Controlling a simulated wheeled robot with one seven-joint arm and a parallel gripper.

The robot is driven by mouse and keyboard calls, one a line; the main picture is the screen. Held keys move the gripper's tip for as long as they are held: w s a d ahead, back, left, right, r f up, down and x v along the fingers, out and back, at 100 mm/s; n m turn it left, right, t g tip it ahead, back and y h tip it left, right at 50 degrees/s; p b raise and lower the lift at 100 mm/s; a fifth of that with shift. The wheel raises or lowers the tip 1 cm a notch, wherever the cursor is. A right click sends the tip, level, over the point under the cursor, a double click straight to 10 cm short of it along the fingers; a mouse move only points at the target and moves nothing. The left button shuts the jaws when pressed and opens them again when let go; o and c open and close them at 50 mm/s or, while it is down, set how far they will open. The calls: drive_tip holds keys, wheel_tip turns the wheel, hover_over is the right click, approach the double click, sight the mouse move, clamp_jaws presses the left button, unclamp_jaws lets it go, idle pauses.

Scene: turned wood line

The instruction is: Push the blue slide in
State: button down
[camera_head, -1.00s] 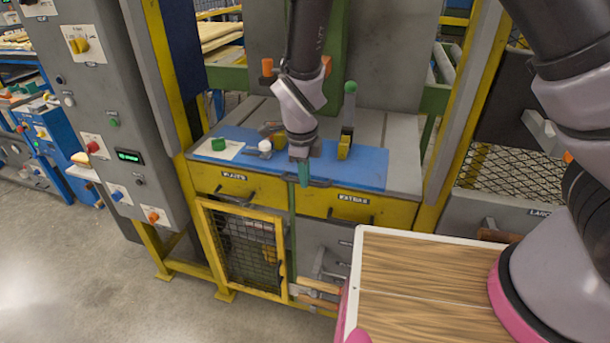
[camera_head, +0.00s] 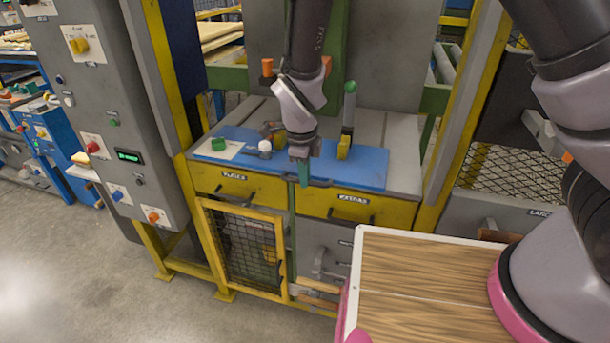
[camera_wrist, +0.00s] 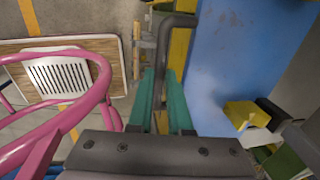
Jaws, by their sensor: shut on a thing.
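The blue slide (camera_head: 365,172) is a flat blue board lying on the grey bench top above yellow drawers. It also fills the upper right of the wrist view (camera_wrist: 215,75). A dark bar handle (camera_wrist: 178,20) runs along its front edge. My gripper (camera_head: 304,176) is at this front edge, with teal fingers pointing down. In the wrist view the fingers (camera_wrist: 161,98) are on either side of the handle, shut on it. The fingers and hand hide part of the handle.
A green-knobbed lever (camera_head: 350,88) stands behind. A yellow-framed mesh door (camera_head: 245,250) is below. A wooden tabletop (camera_head: 425,275) is at front right.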

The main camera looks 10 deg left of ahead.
drive_tip(key=w, duration=0.9)
drive_tip(key=w+d, duration=0.1)
drive_tip(key=w, duration=0.3)
drive_tip(key=shift+w+r, duration=0.1)
drive_tip(key=shift+w, duration=0.05)
drive_tip(key=c, duration=0.8)
unclamp_jaws()
drive_tip(key=shift+w, duration=0.1)
drive_tip(key=shift+c, duration=0.2)
drive_tip(key=shift+r, duration=0.1)
wheel_tip(320, 180, up, 10)
drive_tip(key=s, duration=0.2)
drive_tip(key=shift+r, duration=0.15)
